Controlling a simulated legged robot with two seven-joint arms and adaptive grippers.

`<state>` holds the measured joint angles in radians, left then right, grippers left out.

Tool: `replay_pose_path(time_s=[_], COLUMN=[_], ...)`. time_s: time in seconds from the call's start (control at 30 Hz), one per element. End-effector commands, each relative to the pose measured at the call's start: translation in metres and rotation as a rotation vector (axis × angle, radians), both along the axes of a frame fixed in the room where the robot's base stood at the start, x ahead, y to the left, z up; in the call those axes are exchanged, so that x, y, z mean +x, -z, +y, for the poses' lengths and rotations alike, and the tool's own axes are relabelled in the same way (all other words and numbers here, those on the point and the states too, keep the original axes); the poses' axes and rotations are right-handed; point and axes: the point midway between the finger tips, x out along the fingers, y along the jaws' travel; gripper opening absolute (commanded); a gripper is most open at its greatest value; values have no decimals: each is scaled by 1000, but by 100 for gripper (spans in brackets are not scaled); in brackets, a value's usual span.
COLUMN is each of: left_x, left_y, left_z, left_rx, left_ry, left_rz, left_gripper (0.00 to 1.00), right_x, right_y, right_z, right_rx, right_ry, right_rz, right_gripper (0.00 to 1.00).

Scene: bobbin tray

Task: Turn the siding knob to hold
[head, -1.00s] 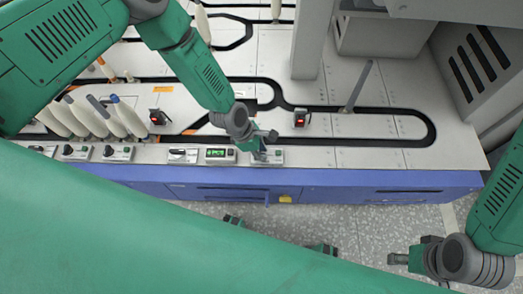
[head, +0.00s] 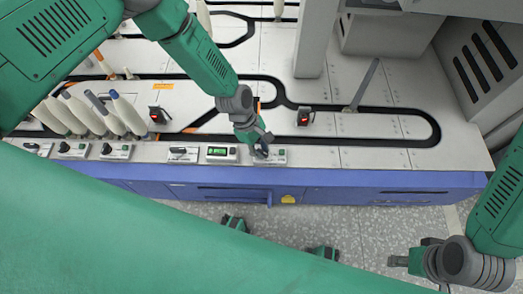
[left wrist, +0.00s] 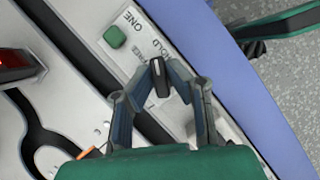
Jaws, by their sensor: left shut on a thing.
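The knob (left wrist: 160,79) is a black bar-shaped grip on a pale control plate, seen in the left wrist view between my left fingertips. Lettering including "HOLD" and "ONE" shows beside it. In the head view its plate (head: 277,161) sits at the front edge of the machine, right of the green display. My left gripper (left wrist: 160,72) is shut on the knob; it also shows in the head view (head: 262,151). Its fingers partly hide the plate, so the pointed setting is unclear. My right gripper (head: 396,261) hangs empty over the floor at lower right.
More knob plates and upright bobbins (head: 130,115) are further left. A small red-lit box (head: 305,117) stands behind. The deck to the right is mostly clear.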

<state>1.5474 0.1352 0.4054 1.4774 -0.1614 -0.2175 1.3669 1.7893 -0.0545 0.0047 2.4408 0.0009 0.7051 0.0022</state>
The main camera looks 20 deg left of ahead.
Motion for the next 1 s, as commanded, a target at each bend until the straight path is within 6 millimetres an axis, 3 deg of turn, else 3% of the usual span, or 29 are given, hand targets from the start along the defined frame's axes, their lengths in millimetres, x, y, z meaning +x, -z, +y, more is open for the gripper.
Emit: replay_pose_path(time_s=[1.0], left_x=[-1], left_y=[2], left_z=[1], left_rx=[2], left_ry=[906], left_rz=[-3], left_gripper=[0], right_x=[0], right_y=[30], right_z=[0], right_rx=[0], right_ry=[0], right_rz=[0], right_gripper=[40])
